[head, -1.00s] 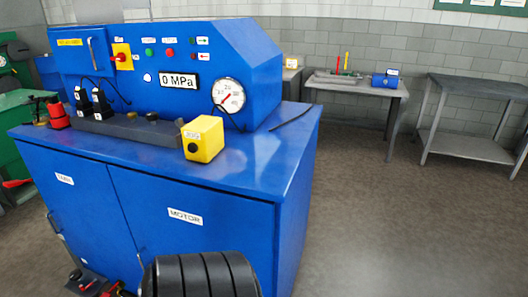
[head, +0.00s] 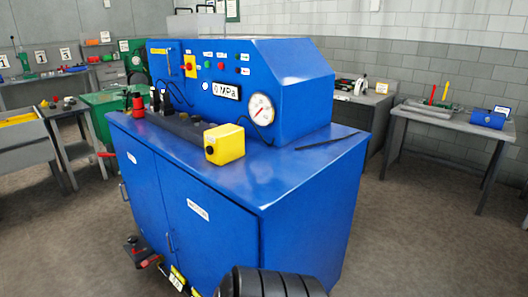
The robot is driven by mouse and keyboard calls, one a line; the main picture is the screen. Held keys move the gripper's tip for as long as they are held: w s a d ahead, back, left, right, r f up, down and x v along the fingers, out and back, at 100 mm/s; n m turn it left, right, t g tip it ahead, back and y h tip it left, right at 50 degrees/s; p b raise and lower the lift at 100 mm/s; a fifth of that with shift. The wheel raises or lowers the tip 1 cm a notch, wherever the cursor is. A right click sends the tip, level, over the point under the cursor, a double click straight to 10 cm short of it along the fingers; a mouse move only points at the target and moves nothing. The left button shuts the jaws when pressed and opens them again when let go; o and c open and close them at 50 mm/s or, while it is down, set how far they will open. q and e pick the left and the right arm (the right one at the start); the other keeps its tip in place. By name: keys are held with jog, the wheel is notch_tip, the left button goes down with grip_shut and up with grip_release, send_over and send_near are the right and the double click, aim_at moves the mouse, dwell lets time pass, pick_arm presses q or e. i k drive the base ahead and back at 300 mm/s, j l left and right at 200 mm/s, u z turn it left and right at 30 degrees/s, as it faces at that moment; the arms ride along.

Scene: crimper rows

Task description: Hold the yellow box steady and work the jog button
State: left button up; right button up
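The yellow box (head: 224,144) sits on the front part of the blue machine's top (head: 300,168), near its middle. It has a dark round button (head: 210,150) on its front face, which looks like the jog button. In the earlier frame a small white label shows above this button.
A gauge (head: 260,109) and a display reading 0 MPa (head: 226,91) are on the panel behind. A dark bar (head: 180,127) lies left of the box. A table (head: 440,122) stands at right. Floor (head: 420,240) at right is clear.

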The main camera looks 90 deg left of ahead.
aim_at(209, 150)
jog(key=i+u, duration=0.25)
jog(key=u, duration=0.2)
jog(key=i+u, duration=0.25)
jog(key=u, duration=0.2)
jog(key=i+u, duration=0.2)
jog(key=u, duration=0.25)
